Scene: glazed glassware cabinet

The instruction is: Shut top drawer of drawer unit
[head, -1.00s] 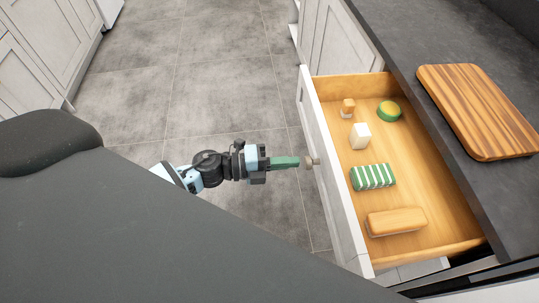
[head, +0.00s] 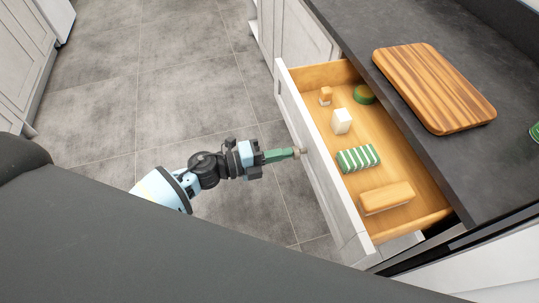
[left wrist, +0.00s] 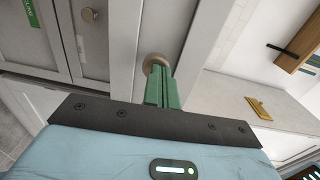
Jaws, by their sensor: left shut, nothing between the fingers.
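The top drawer (head: 318,190) of the drawer unit is pulled out, its white front facing left and its wooden inside in view. My left gripper (head: 295,153) is shut, with its green fingertips at the round knob (head: 301,151) on the drawer front. In the left wrist view the shut fingers (left wrist: 162,88) point at the knob (left wrist: 156,62) and overlap it; they look to be touching it. Nothing shows between the fingers. My right gripper is not in view.
The drawer holds a striped green block (head: 358,158), a wooden block (head: 386,197), a white block (head: 342,121), a small orange-and-white item (head: 325,96) and a green round item (head: 364,94). A cutting board (head: 433,86) lies on the dark countertop (head: 361,32). Floor left of the drawer is clear.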

